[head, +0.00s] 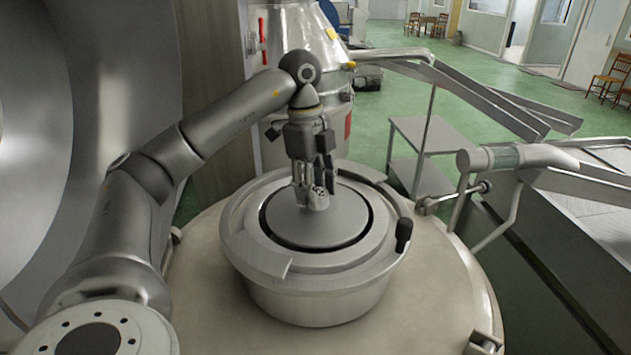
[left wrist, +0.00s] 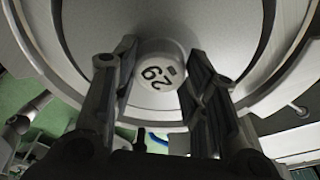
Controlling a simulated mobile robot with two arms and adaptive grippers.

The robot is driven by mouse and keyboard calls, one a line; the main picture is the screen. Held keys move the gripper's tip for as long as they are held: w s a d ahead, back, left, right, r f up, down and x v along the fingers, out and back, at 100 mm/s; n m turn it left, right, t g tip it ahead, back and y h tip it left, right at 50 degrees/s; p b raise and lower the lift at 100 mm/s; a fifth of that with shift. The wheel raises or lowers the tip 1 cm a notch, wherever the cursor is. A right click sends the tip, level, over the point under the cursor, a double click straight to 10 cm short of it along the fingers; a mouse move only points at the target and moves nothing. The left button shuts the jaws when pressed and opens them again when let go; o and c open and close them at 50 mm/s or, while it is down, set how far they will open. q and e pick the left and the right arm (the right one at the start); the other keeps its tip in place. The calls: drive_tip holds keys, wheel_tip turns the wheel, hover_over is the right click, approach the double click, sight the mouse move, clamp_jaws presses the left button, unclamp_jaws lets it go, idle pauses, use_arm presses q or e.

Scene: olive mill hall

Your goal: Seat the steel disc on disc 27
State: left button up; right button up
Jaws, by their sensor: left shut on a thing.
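My left gripper (head: 316,196) is shut on a pale round knob (head: 318,199) at the middle of the grey steel disc (head: 335,226). In the left wrist view the knob (left wrist: 158,78) sits between the two fingers of the left gripper (left wrist: 155,95). It bears black digits that look like 2 and 9, turned on their side, with a short bar beside them. The disc is inside the wide steel ring (head: 243,238), with a dark gap around it. I cannot tell whether it rests or hangs slightly above. No number 27 can be read. My right gripper is out of view.
The ring tops a short drum (head: 320,305) on a broad pale round top (head: 215,325). A black-handled lever (head: 403,234) stands at the ring's right. A steel vessel (head: 300,40) stands behind. Pipes and a metal trough (head: 590,225) are at right. Green floor (head: 500,75) lies beyond.

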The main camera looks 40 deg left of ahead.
sight(315, 212)
use_arm(q)
drive_tip(key=shift+f+b, duration=2.35)
drive_tip(key=shift+f, duration=0.25)
drive_tip(key=shift+f, duration=0.5)
drive_tip(key=o, duration=1.4)
drive_tip(key=shift+s+a+r, duration=0.1)
drive_tip(key=shift+a+r, duration=0.2)
drive_tip(key=shift+r, duration=1.65)
drive_tip(key=shift+a+r, duration=0.35)
drive_tip(key=shift+r, duration=1.65)
drive_tip(key=shift+s+a+r, duration=0.1)
drive_tip(key=shift+a+r, duration=0.2)
drive_tip(key=shift+r, duration=1.65)
drive_tip(key=shift+d+f, duration=0.1)
